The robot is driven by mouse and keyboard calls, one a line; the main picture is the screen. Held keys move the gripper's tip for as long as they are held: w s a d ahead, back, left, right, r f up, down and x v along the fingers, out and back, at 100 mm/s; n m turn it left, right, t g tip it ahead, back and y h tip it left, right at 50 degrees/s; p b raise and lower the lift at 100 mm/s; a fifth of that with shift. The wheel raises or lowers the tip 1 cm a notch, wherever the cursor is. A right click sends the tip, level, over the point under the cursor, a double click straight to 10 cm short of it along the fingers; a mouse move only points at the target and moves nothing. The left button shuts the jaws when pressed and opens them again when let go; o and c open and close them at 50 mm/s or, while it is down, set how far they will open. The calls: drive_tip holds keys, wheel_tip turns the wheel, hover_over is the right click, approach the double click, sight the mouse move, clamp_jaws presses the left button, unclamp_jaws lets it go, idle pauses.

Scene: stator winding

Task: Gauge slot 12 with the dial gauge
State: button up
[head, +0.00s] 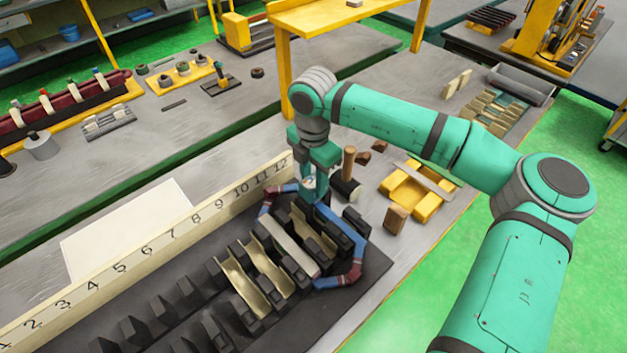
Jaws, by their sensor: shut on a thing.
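My gripper (312,178) points down above the far end of the dark stator block (95,325), near the "12" end of the numbered strip (150,247). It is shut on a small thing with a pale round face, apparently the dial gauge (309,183). The arm and fingers partly cover it, and I cannot tell whether its tip touches a slot. A blue and red wrapped coil (352,272) loops around several teeth at this end. Brass-coloured liners (243,288) and a pale grey bar (290,246) lie in slots nearby. Slot 12 itself is mostly hidden.
A wooden-handled mallet (349,162), a yellow tray (428,205) and wooden blocks (396,219) lie right of the stator. A yellow frame (283,75) stands behind my arm. A white sheet (125,230) lies left of the strip. Another bench with tools runs along the left.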

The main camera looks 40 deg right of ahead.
sight(314, 181)
drive_tip(key=shift+f, duration=0.15)
drive_tip(key=o, duration=1.1)
wheel_tip(314, 181, up, 11)
drive_tip(key=shift+f, duration=0.1)
idle(1.0)
